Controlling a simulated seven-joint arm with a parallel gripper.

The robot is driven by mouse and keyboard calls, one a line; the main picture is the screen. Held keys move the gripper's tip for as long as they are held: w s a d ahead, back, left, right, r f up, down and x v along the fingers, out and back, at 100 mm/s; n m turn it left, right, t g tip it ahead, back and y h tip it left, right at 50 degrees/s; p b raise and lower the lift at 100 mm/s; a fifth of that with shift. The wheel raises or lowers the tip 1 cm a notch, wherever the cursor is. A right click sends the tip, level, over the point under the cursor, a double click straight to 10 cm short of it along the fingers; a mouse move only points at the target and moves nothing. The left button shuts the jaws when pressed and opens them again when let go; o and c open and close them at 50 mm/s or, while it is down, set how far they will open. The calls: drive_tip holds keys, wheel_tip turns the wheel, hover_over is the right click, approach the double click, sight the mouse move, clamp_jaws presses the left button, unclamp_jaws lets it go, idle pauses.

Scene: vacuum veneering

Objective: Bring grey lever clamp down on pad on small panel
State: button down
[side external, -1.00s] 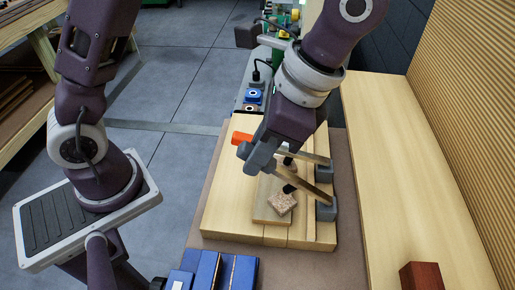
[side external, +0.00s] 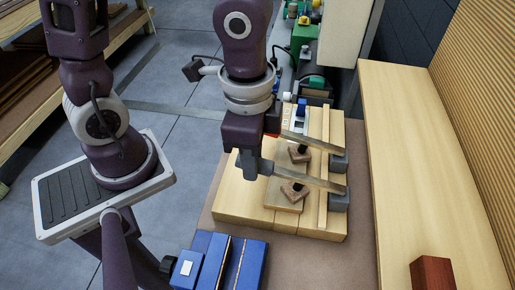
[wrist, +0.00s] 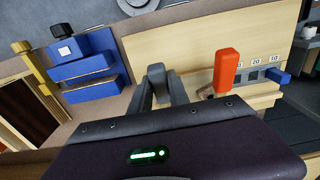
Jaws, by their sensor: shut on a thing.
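My gripper (side external: 256,168) is shut at the free left end of the nearer lever clamp (side external: 312,181), on its grey handle, which the fingers mostly hide. The clamp's arm runs right to its grey base and lies near level. Its black tip is at or just above a speckled pad (side external: 290,194), and I cannot tell whether they touch. The pad lies on the small panel (side external: 282,205). The farther clamp (side external: 313,143) is also low, over a second pad (side external: 299,155). Its orange handle (wrist: 228,70) stands beside my fingers (wrist: 160,88) in the wrist view.
A pale wooden board (side external: 240,201) lies under the clamps, with a wooden strip (side external: 323,185) beside the panel. Blue blocks (side external: 222,260) stand at the front. A reddish block (side external: 432,273) rests on the long plank (side external: 415,170) at right. Machinery stands behind.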

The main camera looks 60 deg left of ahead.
drive_tip(key=c, duration=1.2)
unclamp_jaws()
drive_tip(key=shift+c, duration=0.2)
wheel_tip(320, 180, up, 7)
drive_tip(key=shift+s+r, duration=0.1)
drive_tip(key=shift+a, duration=0.15)
drive_tip(key=s+a+r+n+t, duration=0.2)
drive_tip(key=a+n, duration=0.2)
drive_tip(key=a, duration=0.1)
drive_tip(key=s+a+r+n+t, duration=0.2)
drive_tip(key=a+r+n+t, duration=0.1)
drive_tip(key=a+n, duration=0.2)
drive_tip(key=shift+a, duration=0.75)
